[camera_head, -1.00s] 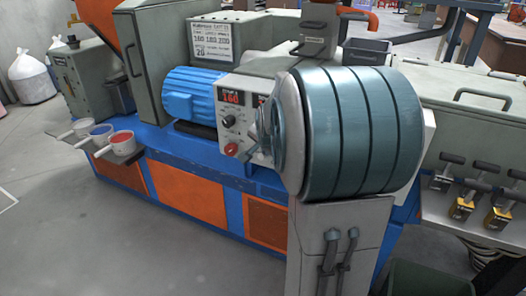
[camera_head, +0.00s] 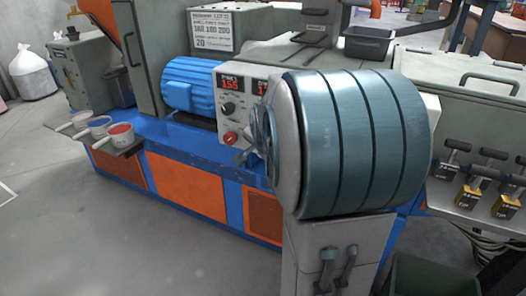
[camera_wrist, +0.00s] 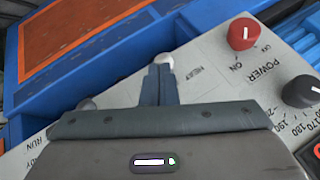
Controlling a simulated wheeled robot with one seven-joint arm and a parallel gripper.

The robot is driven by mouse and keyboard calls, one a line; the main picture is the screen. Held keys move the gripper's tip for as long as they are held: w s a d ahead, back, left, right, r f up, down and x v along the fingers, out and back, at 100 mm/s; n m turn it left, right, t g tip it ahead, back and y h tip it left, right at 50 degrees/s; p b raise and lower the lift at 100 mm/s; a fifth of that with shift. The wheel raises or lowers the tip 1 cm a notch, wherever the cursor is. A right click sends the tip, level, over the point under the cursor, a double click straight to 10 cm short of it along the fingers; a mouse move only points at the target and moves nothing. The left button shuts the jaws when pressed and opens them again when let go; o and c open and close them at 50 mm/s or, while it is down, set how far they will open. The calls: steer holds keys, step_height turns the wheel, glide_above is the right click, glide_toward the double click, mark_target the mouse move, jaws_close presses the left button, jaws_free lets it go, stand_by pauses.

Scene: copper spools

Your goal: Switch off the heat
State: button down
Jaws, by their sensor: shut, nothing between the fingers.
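The control panel (camera_head: 226,95) on the machine carries a red display reading 155, a black knob and a red knob. In the wrist view, a small toggle with a pale round tip (camera_wrist: 165,60) stands beside the HEAT label (camera_wrist: 202,75). My gripper (camera_wrist: 160,72) is shut and empty, its fingertips right at this toggle and hiding its base. I cannot tell whether they touch or which way the toggle is set.
The red POWER knob (camera_wrist: 242,33) and a black dial (camera_wrist: 300,91) are to the right of the fingers. Another toggle (camera_wrist: 87,104) is at left, near RUN. A blue motor (camera_head: 190,85) stands left of the panel; cups (camera_head: 100,126) sit farther left.

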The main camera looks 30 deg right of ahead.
steer(key=shift+r, duration=0.15)
steer(key=shift+r+p, duration=0.5)
steer(key=shift+r, duration=0.15)
steer(key=s+a+r+p, duration=0.3)
steer(key=s+a, duration=0.3)
steer(key=s, duration=0.4)
steer(key=shift+s+a+r, duration=0.25)
steer(key=shift+a+r, duration=0.1)
steer(key=shift+r, duration=0.3)
